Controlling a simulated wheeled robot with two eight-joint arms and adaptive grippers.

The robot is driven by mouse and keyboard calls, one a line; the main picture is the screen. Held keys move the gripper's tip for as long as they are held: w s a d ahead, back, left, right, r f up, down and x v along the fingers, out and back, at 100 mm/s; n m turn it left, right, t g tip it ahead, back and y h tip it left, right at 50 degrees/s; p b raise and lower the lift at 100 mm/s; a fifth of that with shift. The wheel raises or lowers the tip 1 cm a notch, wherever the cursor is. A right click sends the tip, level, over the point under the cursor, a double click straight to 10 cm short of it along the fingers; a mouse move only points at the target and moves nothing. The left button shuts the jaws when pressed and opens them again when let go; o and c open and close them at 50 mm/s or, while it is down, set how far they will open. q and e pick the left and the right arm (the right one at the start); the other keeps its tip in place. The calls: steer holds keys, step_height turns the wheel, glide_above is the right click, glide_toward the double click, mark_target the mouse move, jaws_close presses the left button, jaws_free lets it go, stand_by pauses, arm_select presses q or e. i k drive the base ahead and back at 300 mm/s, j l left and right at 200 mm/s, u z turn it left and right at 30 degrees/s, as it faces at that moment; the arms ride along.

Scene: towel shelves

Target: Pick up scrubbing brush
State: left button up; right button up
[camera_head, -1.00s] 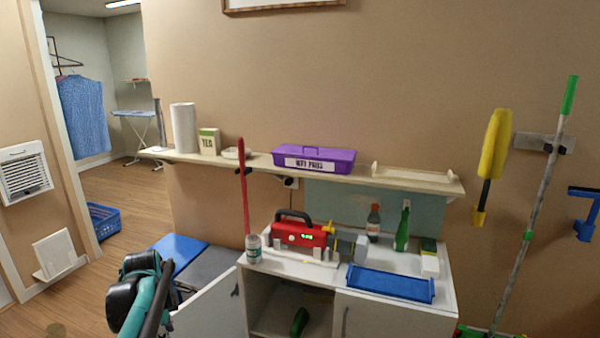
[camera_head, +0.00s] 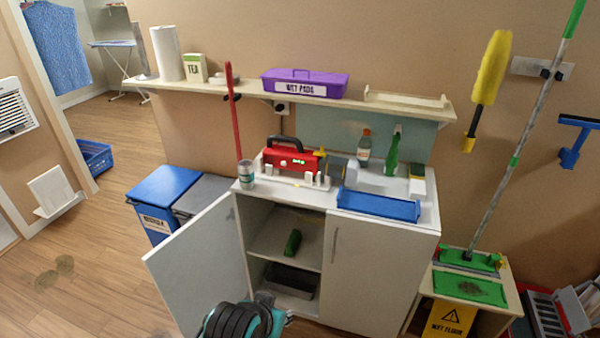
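A small dark green object (camera_head: 293,243), probably the scrubbing brush, lies on the middle shelf inside the open white cabinet (camera_head: 380,270). It is too small to make out bristles or a handle. A black and teal part of my arm (camera_head: 240,320) shows at the bottom edge, below and left of the cabinet opening and well apart from the green object. No gripper fingers can be seen. My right arm is out of view.
The cabinet's left door (camera_head: 195,275) stands open toward the front left. A dark bin (camera_head: 290,280) sits on the lower shelf. A blue tray (camera_head: 378,205) and a red machine (camera_head: 290,160) are on top. A yellow wet-floor sign (camera_head: 450,320) stands at right.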

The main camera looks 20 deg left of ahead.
mark_target(294, 239)
steer(key=j+z, duration=0.15)
steer(key=j, duration=0.4)
steer(key=j+z, duration=0.1)
steer(key=j, duration=0.5)
steer(key=j+z, duration=0.15)
steer(key=j, duration=0.4)
steer(key=k+j+z, duration=0.1)
steer(key=j, duration=0.45)
steer(key=k+j+z, duration=0.15)
steer(key=j, duration=0.45)
steer(key=j+z, duration=0.1)
steer(key=j, duration=0.45)
steer(key=k+j+z, duration=0.15)
steer(key=j, duration=0.4)
steer(key=k+j+z, duration=0.1)
steer(key=j, duration=0.4)
steer(key=k, duration=0.1)
